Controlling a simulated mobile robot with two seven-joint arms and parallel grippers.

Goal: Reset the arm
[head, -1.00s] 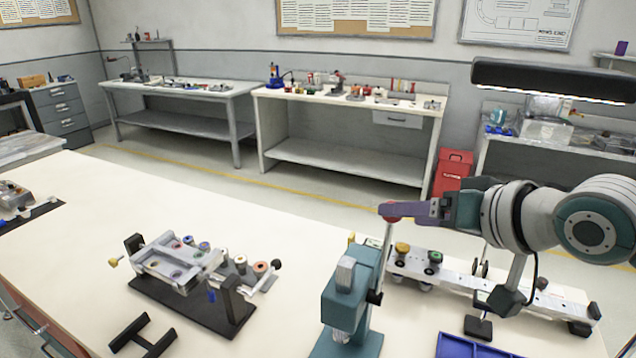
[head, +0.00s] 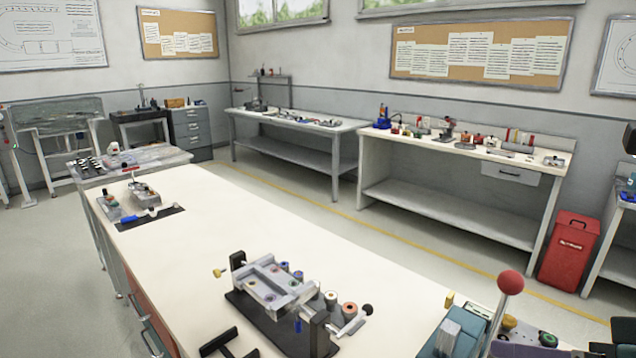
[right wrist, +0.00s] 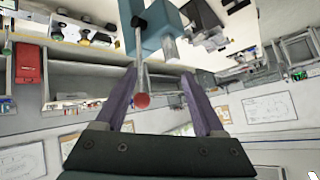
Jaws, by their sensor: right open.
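My right gripper (right wrist: 160,78) is open, its two purple fingers spread in the right wrist view. In the head view only a purple finger and part of its dark teal body show at the lower right edge. A teal press (head: 460,335) stands on the bench; it also shows in the right wrist view (right wrist: 155,30). Its thin metal lever ends in a red knob (head: 510,282). In the right wrist view the knob (right wrist: 142,100) appears between the spread fingers, with no clear contact. My left gripper is out of view.
A metal fixture (head: 275,285) with coloured rings stands on a black base at the bench middle. A dark mat (head: 150,220) with small parts lies at the far left. The bench (head: 220,215) between them is clear. A red bin (head: 568,250) stands on the floor behind.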

